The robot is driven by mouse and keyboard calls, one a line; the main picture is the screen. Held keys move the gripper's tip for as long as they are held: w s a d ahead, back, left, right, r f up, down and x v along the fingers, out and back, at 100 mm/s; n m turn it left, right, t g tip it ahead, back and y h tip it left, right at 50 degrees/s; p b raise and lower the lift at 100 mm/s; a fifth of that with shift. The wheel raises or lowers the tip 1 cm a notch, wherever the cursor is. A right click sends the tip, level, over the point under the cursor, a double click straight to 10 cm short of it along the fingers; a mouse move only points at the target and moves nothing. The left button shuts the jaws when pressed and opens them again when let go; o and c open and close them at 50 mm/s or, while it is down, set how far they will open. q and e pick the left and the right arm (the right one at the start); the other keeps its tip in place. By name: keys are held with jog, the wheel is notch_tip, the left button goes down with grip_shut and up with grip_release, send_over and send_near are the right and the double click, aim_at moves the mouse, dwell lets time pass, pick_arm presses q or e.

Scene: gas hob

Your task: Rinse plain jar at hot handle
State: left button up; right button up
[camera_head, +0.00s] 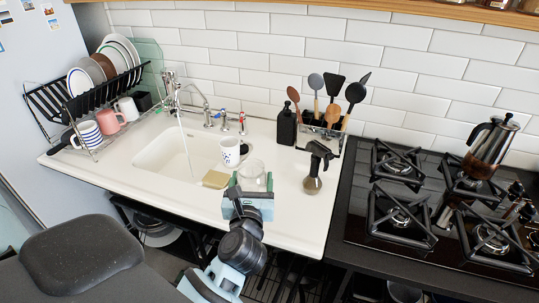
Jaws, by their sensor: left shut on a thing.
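A clear plain jar (252,174) is in my left gripper (250,188), in front of the sink's right side. The fingers are shut on it, and the gripper hides its lower part. The white sink (150,157) lies to the left, and water (186,150) runs into it from the chrome tap (180,92). A red-marked handle (242,122) stands behind the basin, right of a blue-marked handle (223,118). My right gripper is not in view.
A patterned white mug (230,151) is close behind the jar, with a yellowish sponge (215,179) to the left. A dark-topped bottle (314,168) and utensil holder (321,132) are right. The gas hob (440,215) is far right; a loaded dish rack (72,101) is left.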

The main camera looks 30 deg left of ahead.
pick_arm(q)
jog(key=s+d+m+t+h, duration=0.2)
jog(key=s+d+m+h, duration=0.4)
jog(key=s+d+h, duration=0.3)
jog(key=s+d, duration=0.2)
jog(key=s, duration=0.1)
jog(key=shift+s+d+r+t, duration=0.15)
jog(key=shift+s+r+t, duration=0.1)
jog(key=shift+s+t, duration=0.05)
